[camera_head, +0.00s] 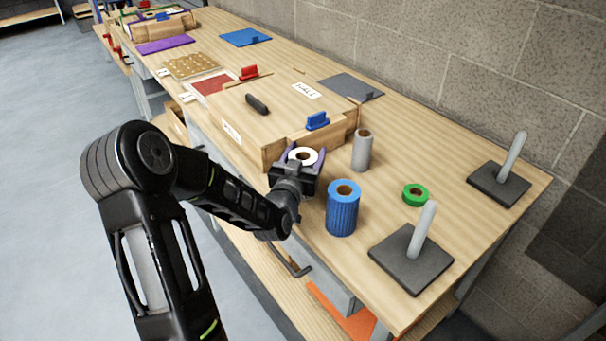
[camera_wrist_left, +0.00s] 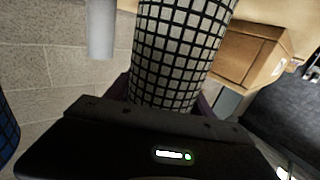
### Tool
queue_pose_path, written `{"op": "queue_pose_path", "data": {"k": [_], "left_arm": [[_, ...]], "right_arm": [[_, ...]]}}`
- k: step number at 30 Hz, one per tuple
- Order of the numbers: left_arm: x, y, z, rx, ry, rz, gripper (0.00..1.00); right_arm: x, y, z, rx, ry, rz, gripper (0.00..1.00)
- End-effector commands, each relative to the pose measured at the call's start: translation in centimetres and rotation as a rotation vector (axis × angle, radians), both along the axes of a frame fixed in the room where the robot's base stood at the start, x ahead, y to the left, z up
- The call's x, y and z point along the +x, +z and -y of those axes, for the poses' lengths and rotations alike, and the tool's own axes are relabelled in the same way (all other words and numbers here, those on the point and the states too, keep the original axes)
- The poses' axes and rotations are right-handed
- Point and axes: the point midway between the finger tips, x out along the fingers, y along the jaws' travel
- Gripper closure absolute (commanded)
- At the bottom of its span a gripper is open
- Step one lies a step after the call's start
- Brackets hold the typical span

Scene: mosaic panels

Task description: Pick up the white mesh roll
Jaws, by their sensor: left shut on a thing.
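The white mesh roll (camera_head: 303,156) stands on the near side of the workbench, by the wooden box, its white top ring showing in the head view. My left gripper (camera_head: 300,170) is shut on it, with a finger on each side. In the left wrist view the roll (camera_wrist_left: 180,50) shows a white surface with a black grid and sits between the purple fingers (camera_wrist_left: 165,95). The head view hides the roll's lower part behind the gripper, so I cannot tell whether it touches the bench. My right gripper is not in view.
A blue roll (camera_head: 342,210) stands close to the right of my left gripper. A grey roll (camera_head: 362,151) stands just behind. A green tape ring (camera_head: 415,195) and two dark peg stands (camera_head: 411,258) (camera_head: 498,185) are further right. The wooden box (camera_head: 270,120) with a blue clip (camera_head: 318,120) is behind.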

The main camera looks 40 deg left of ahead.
Motion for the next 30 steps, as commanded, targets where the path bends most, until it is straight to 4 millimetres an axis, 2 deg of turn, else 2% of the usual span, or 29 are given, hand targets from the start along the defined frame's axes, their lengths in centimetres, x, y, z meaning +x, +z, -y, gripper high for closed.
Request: {"op": "queue_pose_path", "data": {"k": [2, 15, 24, 30], "left_arm": [[0.0, 0.0, 0.0, 0.000, 0.000, 0.000, 0.59], [0.0, 0.0, 0.0, 0.000, 0.000, 0.000, 0.94], [0.0, 0.2, 0.0, 0.002, 0.000, 0.002, 0.94], [0.1, 1.5, 0.0, 0.004, -0.001, 0.004, 0.94]], "right_arm": [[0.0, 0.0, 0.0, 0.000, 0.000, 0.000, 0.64], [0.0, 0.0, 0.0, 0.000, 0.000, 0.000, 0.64], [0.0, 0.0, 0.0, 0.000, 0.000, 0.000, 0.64], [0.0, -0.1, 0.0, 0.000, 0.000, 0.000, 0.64]]}}
